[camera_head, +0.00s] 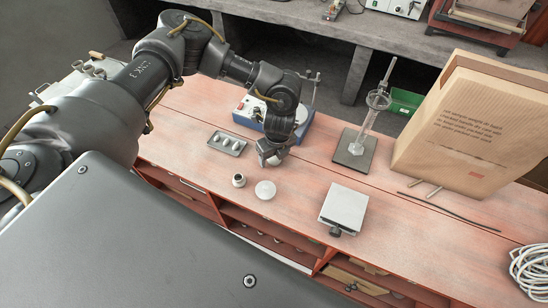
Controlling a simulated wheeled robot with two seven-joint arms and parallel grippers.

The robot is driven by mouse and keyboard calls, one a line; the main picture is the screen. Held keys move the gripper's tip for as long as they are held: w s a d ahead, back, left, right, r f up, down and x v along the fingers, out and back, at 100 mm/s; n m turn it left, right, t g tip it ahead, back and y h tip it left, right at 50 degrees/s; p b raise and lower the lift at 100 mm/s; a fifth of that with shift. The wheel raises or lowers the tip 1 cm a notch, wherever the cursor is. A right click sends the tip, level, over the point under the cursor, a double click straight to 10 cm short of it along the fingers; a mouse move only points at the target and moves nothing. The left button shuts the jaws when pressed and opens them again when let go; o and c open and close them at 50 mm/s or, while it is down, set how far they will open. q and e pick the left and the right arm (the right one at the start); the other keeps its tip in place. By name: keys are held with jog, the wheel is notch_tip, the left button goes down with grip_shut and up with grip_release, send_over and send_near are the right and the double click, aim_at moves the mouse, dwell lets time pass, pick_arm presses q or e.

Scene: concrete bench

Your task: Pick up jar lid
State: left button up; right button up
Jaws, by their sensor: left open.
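A white round thing (265,190), which looks like the jar lid, lies on the reddish wooden bench top (300,185). A small pale jar-like piece with a dark top (239,180) stands just to its left. My left gripper (271,160) points down, a little behind the white lid in the picture. It is open and apart from the lid, and nothing shows between its fingers. The exact height of the fingertips above the bench is hard to tell. My right gripper is out of view.
A grey tray with several oval hollows (227,144) lies left of the gripper. A blue-based instrument (247,113) stands behind my arm. Bench is clear around the lid's front.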

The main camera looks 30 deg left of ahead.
pick_arm(q)
jog(key=c, duration=1)
jog(key=shift+c, duration=0.2)
jog(key=shift+w+r+b, duration=0.1)
jog(key=shift+r+b, duration=0.3)
jog(key=shift+r, duration=0.1)
jog(key=s+d+r+b, duration=0.5)
jog(key=s+d+r, duration=0.4)
jog(key=d+r, duration=0.25)
jog(key=w+a+r+n+g, duration=0.1)
jog(key=w+a+n, duration=0.4)
jog(key=a+n, duration=0.5)
jog(key=n+g, duration=0.1)
jog(key=n, duration=0.7)
jog(key=shift+w+a+h, duration=0.2)
jog(key=shift+h, duration=0.1)
